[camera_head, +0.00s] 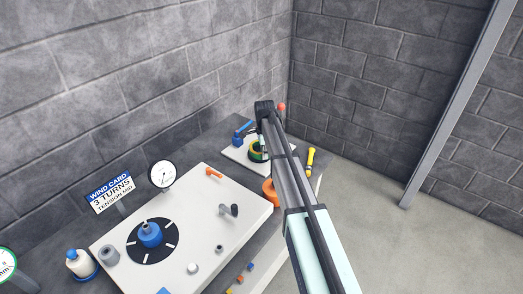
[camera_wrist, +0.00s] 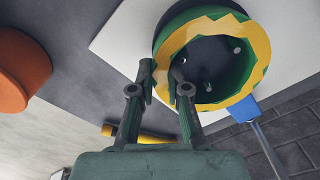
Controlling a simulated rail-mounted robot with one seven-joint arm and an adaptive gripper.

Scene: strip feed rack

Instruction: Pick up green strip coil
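The green strip coil (camera_wrist: 238,85) is a thick green ring with a zigzag yellow face and a dark hollow middle. It fills the upper right of the wrist view, over a white plate (camera_wrist: 118,38). In the head view the coil (camera_head: 257,154) is small, on the white plate beyond the panel, partly hidden by my arm. My gripper (camera_wrist: 163,70) has its two fingertips apart at the coil's near left rim. One tip is outside the rim and the other overlaps its yellow face. I cannot tell whether they touch it.
An orange round part (camera_wrist: 22,70) and a yellow-handled tool (camera_wrist: 140,136) lie near my gripper. A blue piece (camera_wrist: 244,108) with a rod is beside the coil. The white panel (camera_head: 120,243) with dial and knobs stands at the left. Brick walls close off the back.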

